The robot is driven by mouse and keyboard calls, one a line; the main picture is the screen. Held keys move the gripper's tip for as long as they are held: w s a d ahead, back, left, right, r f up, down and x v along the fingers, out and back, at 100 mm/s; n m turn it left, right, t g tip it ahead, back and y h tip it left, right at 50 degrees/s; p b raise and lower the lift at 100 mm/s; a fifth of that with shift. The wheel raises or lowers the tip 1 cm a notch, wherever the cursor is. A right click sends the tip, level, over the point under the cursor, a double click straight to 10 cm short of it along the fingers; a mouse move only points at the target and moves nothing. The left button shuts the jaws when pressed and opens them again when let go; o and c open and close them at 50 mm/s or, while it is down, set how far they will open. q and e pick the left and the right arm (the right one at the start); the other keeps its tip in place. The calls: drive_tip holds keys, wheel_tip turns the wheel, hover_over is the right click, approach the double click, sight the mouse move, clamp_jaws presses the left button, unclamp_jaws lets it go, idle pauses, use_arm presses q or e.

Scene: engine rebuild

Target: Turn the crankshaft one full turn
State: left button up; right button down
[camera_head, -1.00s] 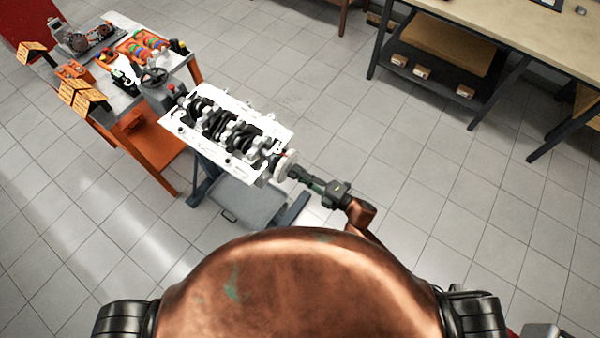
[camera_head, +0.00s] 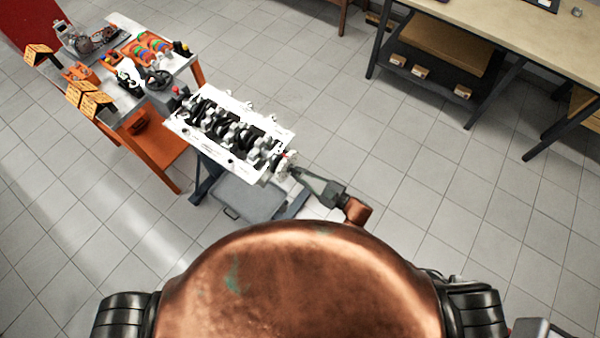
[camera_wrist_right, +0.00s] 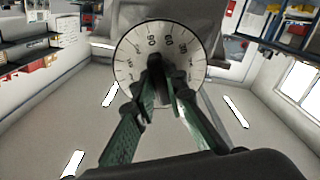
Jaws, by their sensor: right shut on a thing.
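The white engine block (camera_head: 196,133) stands on a stand with its open side up. The crankshaft (camera_head: 236,134) lies in it as a row of dark and pale throws and journals. A pale round degree wheel (camera_head: 284,166) sits at its near end. The wheel fills the upper middle of the right wrist view (camera_wrist_right: 130,62), with numbers around its face. My right gripper (camera_head: 298,173) comes from the lower right to the wheel's centre. Its green fingers (camera_wrist_right: 160,88) are shut on the dark crankshaft nose at the hub, partly hiding it. My left gripper is out of view.
An orange-framed cart (camera_head: 160,150) with tools and parts stands to the left of the block. A grey tray (camera_head: 245,198) lies below the block. A long workbench (camera_head: 500,28) is at the upper right. The tiled floor between is clear.

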drive_tip(key=m+p, duration=0.1)
drive_tip(key=m, duration=0.2)
drive_tip(key=shift+m, duration=0.4)
drive_tip(key=m, duration=0.4)
drive_tip(key=shift+s+f+p, duration=0.1)
drive_tip(key=shift+p, duration=0.3)
drive_tip(key=m, duration=0.8)
drive_tip(key=shift+m, duration=0.3)
drive_tip(key=m+b, duration=0.1)
drive_tip(key=m, duration=0.2)
drive_tip(key=shift+m, duration=0.3)
drive_tip(key=m+b, duration=0.1)
drive_tip(key=m, duration=0.2)
drive_tip(key=shift+m, duration=0.3)
drive_tip(key=shift+m+b, duration=2.2)
drive_tip(key=shift+m, duration=1.7)
